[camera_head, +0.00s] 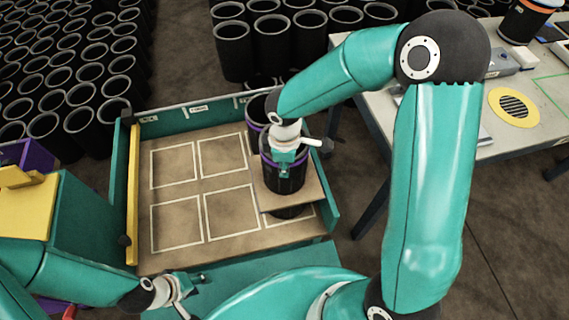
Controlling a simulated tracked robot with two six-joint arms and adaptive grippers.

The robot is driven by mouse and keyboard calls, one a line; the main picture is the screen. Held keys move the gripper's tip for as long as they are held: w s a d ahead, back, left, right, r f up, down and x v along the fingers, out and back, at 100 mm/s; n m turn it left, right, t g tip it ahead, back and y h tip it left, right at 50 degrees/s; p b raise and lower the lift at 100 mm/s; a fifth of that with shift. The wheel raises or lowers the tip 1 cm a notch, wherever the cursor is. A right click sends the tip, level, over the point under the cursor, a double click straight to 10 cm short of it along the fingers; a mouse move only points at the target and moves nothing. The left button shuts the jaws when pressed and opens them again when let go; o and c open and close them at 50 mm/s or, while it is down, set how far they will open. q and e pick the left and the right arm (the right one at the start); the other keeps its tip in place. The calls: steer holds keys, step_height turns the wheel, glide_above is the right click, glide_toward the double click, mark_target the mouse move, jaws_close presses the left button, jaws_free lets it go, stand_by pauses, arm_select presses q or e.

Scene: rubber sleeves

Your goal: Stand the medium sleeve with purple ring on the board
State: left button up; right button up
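A black sleeve with a purple ring (284,184) is upright at the right side of the crate, over a small brown board (312,190). I cannot tell whether its base touches the board. My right gripper (284,168) is at the sleeve's upper end, and its fingers overlap the rim; whether they are closed on it is unclear. The board lies raised above the crate floor, with a dark sleeve (287,212) partly visible under its front edge. My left gripper (184,297) is low at the front left, away from the sleeves; its fingers are hard to make out.
The teal crate (330,222) has a brown floor with several white-outlined squares, those on the left empty. Another purple-ringed sleeve (254,138) stands behind the held area, partly hidden. Many black sleeves stand beyond the crate. A grey table (470,150) with a yellow disc (514,105) is at right.

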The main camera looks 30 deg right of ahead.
steer(key=shift+o, duration=0.5)
step_height(320, 180, up, 13)
steer(key=shift+r+p, duration=0.15)
steer(key=shift+p, duration=0.6)
steer(key=shift+s, duration=0.15)
